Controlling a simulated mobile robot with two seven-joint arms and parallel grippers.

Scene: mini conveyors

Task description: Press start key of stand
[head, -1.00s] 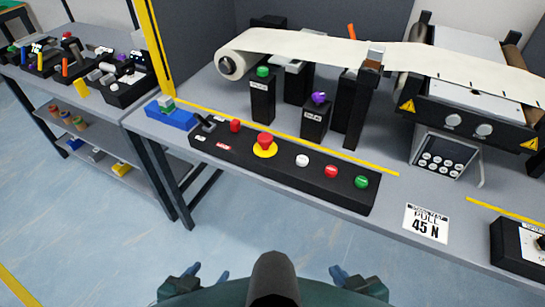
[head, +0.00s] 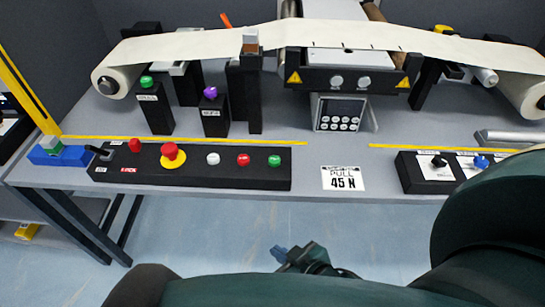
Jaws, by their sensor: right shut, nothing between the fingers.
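A long black control panel (head: 225,178) lies along the table's front edge. From left to right it carries a dark lever, a small red button (head: 134,146), a large red mushroom button (head: 173,156) on a yellow ring, a white button (head: 213,158), a red button (head: 244,160) and a green button (head: 274,160). The labels by the buttons are too small to read, so I cannot tell which is marked start. My right gripper (head: 280,254) is shut and empty, low in front of the table and apart from the panel. My left gripper is out of view.
Black posts with a green knob (head: 147,82) and a purple knob (head: 210,93) stand behind the panel. A keypad box (head: 340,113) sits under the machine carrying the pale web (head: 200,43). A second knob panel (head: 425,184) is at right. My right arm fills the lower right.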

